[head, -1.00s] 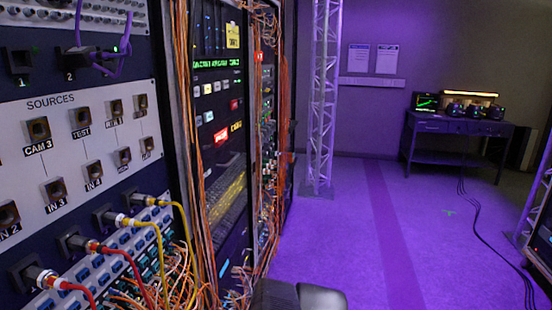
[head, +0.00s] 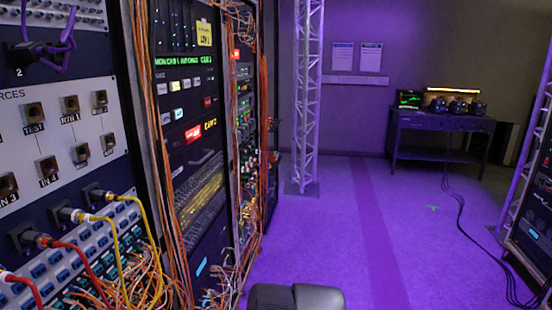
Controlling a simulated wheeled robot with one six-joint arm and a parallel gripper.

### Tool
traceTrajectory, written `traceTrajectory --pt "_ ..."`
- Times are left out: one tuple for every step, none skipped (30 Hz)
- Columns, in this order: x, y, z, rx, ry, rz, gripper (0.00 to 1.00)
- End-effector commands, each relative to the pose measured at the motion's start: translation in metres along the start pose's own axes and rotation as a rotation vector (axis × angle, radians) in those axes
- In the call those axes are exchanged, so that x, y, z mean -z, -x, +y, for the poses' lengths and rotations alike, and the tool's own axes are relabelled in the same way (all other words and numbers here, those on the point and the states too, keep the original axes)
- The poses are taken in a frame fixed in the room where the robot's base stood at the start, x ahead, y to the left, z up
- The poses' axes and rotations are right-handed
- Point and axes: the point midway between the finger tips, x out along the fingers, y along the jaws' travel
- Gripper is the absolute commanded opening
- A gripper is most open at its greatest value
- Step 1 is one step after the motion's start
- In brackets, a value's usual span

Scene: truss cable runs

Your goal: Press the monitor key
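A dark key panel (head: 186,100) stands upright in the second rack bay, left of centre in the head view. It carries rows of small keys, some pale (head: 178,114) and one lit bright red (head: 193,133). A green text display (head: 183,61) runs above them. The lettering is too small to tell which one is the monitor key. My gripper is not in view. A dark rounded part at the bottom edge looks like part of my arm.
The near left rack has a SOURCES panel (head: 55,140) and plugged red and yellow cables (head: 95,220). Orange cables (head: 150,150) hang beside the key panel. A truss post (head: 304,100), a desk (head: 440,135) and a right-hand rack (head: 530,230) stand around open purple floor (head: 370,240).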

Motion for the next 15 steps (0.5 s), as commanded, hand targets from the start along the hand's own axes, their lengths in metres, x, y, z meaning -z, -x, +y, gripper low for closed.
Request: traceTrajectory --pt "0.0 0.0 0.0 0.0 0.0 0.0 0.98" --pt "0.0 0.0 0.0 0.0 0.0 0.0 0.92" --pt "0.0 0.0 0.0 0.0 0.0 0.0 0.84" --pt "0.0 0.0 0.0 0.0 0.0 0.0 0.78" --pt "0.0 0.0 -0.0001 0.0 0.0 0.0 0.72" --pt "0.0 0.0 -0.0001 0.0 0.0 0.0 0.65" --pt "0.0 0.0 -0.0001 0.0 0.0 0.0 0.59" --pt "0.0 0.0 -0.0001 0.0 0.0 0.0 0.53" --pt "0.0 0.0 -0.0001 0.0 0.0 0.0 0.45" --pt "0.0 0.0 -0.0001 0.0 0.0 0.0 0.39" --pt "0.0 0.0 -0.0001 0.0 0.0 0.0 0.33" --pt "0.0 0.0 -0.0001 0.0 0.0 0.0 0.25" --pt "0.0 0.0 -0.0001 0.0 0.0 0.0 0.2" --pt "0.0 0.0 -0.0001 0.0 0.0 0.0 0.14" --pt "0.0 0.0 -0.0001 0.0 0.0 0.0 0.06"
